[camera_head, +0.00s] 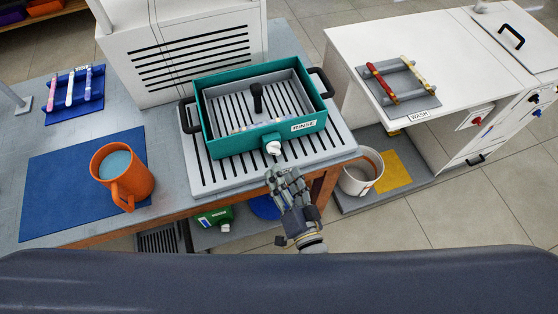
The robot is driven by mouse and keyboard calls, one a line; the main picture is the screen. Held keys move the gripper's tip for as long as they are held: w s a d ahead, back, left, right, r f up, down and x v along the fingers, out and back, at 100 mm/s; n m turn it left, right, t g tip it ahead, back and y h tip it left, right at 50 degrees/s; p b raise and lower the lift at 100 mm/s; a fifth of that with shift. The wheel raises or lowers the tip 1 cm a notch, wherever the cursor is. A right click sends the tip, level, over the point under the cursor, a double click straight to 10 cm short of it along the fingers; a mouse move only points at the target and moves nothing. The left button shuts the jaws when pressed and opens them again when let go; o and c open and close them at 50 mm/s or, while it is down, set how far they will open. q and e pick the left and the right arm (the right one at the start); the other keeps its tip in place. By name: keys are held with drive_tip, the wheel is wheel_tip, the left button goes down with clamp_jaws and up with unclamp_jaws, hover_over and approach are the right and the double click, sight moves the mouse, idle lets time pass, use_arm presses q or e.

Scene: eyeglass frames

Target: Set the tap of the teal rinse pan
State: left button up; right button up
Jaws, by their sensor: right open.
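The teal rinse pan (223,145) stands on a grey slatted drainboard (215,178), with a "RINSE" label on its front wall. Its white tap (272,148) sticks out low on the front wall. A dark upright post (257,98) and some small coloured pieces show inside the pan. My right gripper (272,175) is open and empty, just in front of and below the tap, with a small gap in the picture. Whether it touches the tap is hard to tell. My left gripper is not in view.
An orange mug (127,187) with bluish liquid stands on a blue mat (60,190) at left. A blue rack (75,108) holds coloured frame pieces. A white bucket (357,185) sits low at right, beside a white "WASH" cabinet (370,45) with another rack.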

drive_tip(key=v, duration=0.5)
drive_tip(key=shift+s, duration=0.1)
idle(0.3)
drive_tip(key=s+d+f+n+g+h, duration=0.1)
drive_tip(key=s+d+f+n+g, duration=0.15)
drive_tip(key=f, duration=0.65)
drive_tip(key=s+d+f+n+g, duration=0.1)
drive_tip(key=s+d+f+g, duration=0.2)
drive_tip(key=f, duration=0.6)
drive_tip(key=s+d+f+n+g+h, duration=0.1)
drive_tip(key=s+d+f+n+g, duration=0.15)
drive_tip(key=f, duration=0.65)
drive_tip(key=s+d+f+g+h, duration=0.1)
drive_tip(key=s+d+f+g, duration=0.1)
drive_tip(key=s+d+f, duration=0.2)
drive_tip(key=s+d+f+n+g+h, duration=0.1)
drive_tip(key=s+d+f+g, duration=0.2)
drive_tip(key=s, duration=0.6)
drive_tip(key=s+d+f+g+h, duration=0.1)
drive_tip(key=s+d+f+g, duration=0.2)
drive_tip(key=s+d+f, duration=0.2)
wheel_tip(320, 180, down, 2)
drive_tip(key=shift+s+f+n+h, duration=0.1)
drive_tip(key=shift+s+n+h, duration=0.2)
drive_tip(key=shift+s, duration=0.7)
